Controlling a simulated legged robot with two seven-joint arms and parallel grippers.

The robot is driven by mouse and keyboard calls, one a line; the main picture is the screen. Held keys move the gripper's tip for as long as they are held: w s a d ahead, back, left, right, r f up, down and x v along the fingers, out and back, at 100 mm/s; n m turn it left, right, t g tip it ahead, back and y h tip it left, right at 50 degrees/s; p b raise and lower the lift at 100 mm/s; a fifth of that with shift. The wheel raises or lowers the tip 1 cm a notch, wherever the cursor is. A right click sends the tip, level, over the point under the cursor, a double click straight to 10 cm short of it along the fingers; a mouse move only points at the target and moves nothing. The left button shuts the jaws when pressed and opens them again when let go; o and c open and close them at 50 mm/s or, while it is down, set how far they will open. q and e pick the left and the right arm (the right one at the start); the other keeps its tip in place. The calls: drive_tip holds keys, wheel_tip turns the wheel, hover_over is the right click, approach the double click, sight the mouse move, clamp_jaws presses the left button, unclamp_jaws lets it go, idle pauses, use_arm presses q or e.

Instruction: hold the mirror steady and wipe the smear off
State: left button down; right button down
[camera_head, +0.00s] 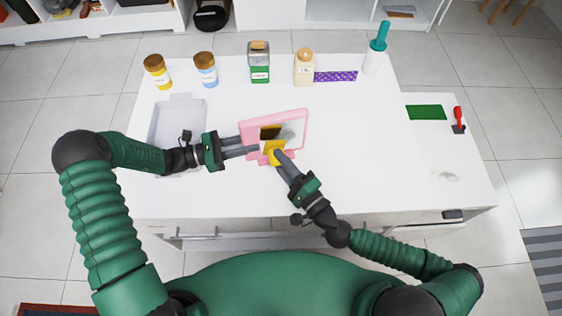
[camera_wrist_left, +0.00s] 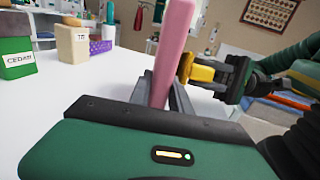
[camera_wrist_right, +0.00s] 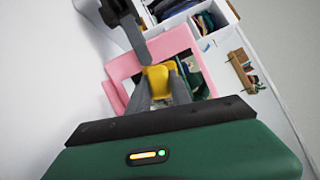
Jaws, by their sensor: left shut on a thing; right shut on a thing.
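A pink-framed mirror (camera_head: 275,119) stands tilted on the white table, its glass facing my body in the head view. A greyish smear (camera_head: 288,132) seems to show on the right of the glass. My left gripper (camera_head: 257,147) is shut on the left edge of the frame; the left wrist view shows the pink frame (camera_wrist_left: 172,50) between its fingers. My right gripper (camera_head: 279,156) is shut on a yellow sponge (camera_head: 270,147), held at the lower part of the glass. The sponge (camera_wrist_right: 157,78) hides part of the mirror in the right wrist view; contact cannot be told.
A grey tray (camera_head: 160,150) lies left under my left arm.

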drive_tip(key=shift+w+a, duration=0.25)
drive_tip(key=shift+w, duration=0.75)
idle(0.3)
drive_tip(key=shift+w+d, duration=0.3)
drive_tip(key=shift+d, duration=0.9)
drive_tip(key=shift+w+d, duration=0.25)
drive_tip(key=shift+d, duration=1)
drive_tip(key=shift+w+d, duration=0.3)
drive_tip(key=shift+d, duration=0.9)
drive_tip(key=shift+s+a, duration=0.3)
drive_tip(key=shift+a, duration=0.95)
drive_tip(key=shift+s+a, duration=0.35)
drive_tip(key=shift+a, duration=0.85)
drive_tip(key=shift+s+a, duration=0.3)
drive_tip(key=shift+a, duration=0.95)
drive_tip(key=shift+s+d, duration=0.25)
drive_tip(key=shift+s, duration=0.7)
drive_tip(key=shift+s+d, duration=0.25)
drive_tip(key=shift+s, duration=0.75)
drive_tip(key=shift+s+d, duration=0.25)
drive_tip(key=shift+s, duration=0.7)
